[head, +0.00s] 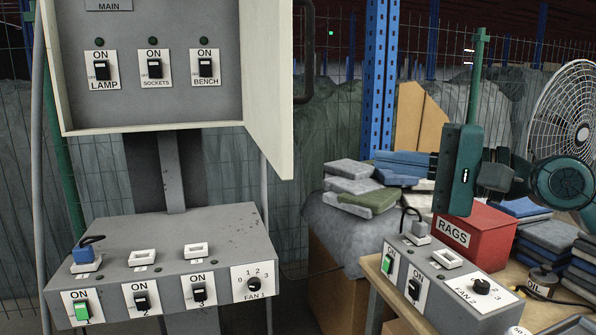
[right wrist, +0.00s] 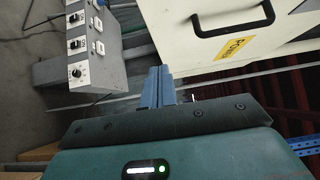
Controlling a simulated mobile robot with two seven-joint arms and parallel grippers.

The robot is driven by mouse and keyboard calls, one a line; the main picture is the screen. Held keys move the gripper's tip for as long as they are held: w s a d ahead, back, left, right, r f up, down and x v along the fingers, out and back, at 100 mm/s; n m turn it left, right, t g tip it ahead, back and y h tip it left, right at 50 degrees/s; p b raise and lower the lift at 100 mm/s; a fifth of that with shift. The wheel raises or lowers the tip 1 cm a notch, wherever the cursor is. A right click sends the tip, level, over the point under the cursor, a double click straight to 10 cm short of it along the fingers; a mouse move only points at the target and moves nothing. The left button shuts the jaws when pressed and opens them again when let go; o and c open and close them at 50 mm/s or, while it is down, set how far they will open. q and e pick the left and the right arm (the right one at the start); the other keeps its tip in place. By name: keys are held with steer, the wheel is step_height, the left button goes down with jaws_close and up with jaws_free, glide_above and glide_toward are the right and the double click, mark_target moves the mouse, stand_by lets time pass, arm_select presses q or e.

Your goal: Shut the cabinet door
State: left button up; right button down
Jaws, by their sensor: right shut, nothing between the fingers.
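The grey wall cabinet (head: 190,105) stands open at the upper left of the head view, its switch panel exposed. Its pale door (head: 268,80) stands swung out from the cabinet's right side. A dark handle (head: 304,60) sticks out at the door's outer side. In the right wrist view the door's outer face (right wrist: 190,40) shows a handle (right wrist: 235,40) and a yellow label. My right gripper (head: 380,163) points left with closed blue fingers, lower than the door and to its right. The fingers (right wrist: 160,72) are empty; I see no contact with the door. My left gripper is out of view.
A grey switch box (head: 170,240) stands below the cabinet. On the right, a wooden bench (head: 375,272) carries a second switch box (head: 445,290), a red rag box (head: 470,240) and a fan (head: 565,180). Folded cloths lie behind my right gripper.

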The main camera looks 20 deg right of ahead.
arm_select(q)
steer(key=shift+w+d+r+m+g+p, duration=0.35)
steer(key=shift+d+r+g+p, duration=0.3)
steer(key=shift+p, duration=2.6)
arm_select(e)
steer(key=s+a+x, duration=0.2)
steer(key=x, duration=1)
steer(key=shift+w+a, duration=0.25)
steer(key=shift+a, duration=0.05)
steer(key=shift+a, duration=0.1)
